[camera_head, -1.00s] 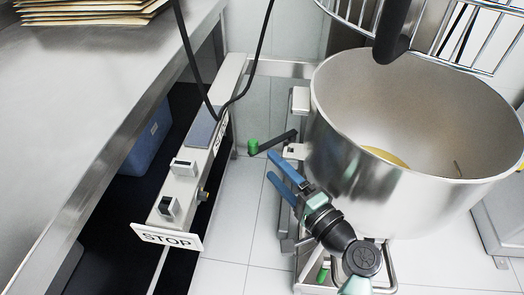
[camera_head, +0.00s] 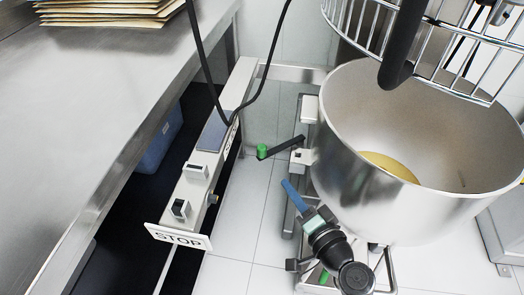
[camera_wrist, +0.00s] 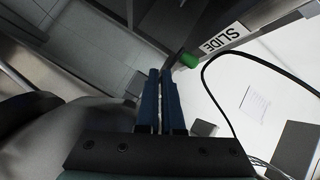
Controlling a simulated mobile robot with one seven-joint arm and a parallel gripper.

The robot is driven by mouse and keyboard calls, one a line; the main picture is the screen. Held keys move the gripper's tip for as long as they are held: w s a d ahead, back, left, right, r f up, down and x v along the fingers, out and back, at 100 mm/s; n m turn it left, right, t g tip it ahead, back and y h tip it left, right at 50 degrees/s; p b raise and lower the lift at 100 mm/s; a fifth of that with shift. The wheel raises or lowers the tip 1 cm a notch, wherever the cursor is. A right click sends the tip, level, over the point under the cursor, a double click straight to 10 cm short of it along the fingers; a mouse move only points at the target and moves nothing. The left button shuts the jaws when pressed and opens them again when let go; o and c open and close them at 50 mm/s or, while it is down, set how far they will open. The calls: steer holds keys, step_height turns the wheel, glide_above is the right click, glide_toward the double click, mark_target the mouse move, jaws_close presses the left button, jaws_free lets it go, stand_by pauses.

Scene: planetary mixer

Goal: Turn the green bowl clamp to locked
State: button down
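A black lever with a green knob (camera_head: 262,151) sticks out to the left beside the steel bowl (camera_head: 345,150), near the bowl's side bracket (camera_head: 301,157). I take it for the green bowl clamp. It also shows in the wrist view as a green knob (camera_wrist: 188,60), just beyond the fingertips. My gripper (camera_head: 286,183) is below and right of the knob, apart from it, beside the bowl. In the wrist view its blue fingers (camera_wrist: 160,72) lie almost together, with only a thin gap and nothing visible held. A second green part (camera_head: 324,277) shows low, partly hidden by my arm.
The bowl holds yellow contents (camera_head: 390,166), with a wire guard (camera_head: 365,35) above it. A steel table (camera_head: 100,120) is at left. A rail with switches and a STOP sign (camera_head: 178,237) runs beside it. Black cables (camera_head: 197,50) hang above. White floor lies between rail and bowl.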

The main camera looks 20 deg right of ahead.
steer(key=w+a+r+n+h+p, duration=0.1)
steer(key=a+r+n+h+p, duration=0.25)
steer(key=n, duration=0.95)
steer(key=a+n+h+p, duration=0.3)
steer(key=a+n+p, duration=0.25)
steer(key=n, duration=0.75)
steer(key=b+x, duration=0.3)
steer(key=x, duration=0.7)
steer(key=shift+d+r+t, duration=0.25)
steer(key=shift+t, duration=0.05)
steer(key=shift+n+y+b, duration=0.25)
steer(key=shift+n+b, duration=0.05)
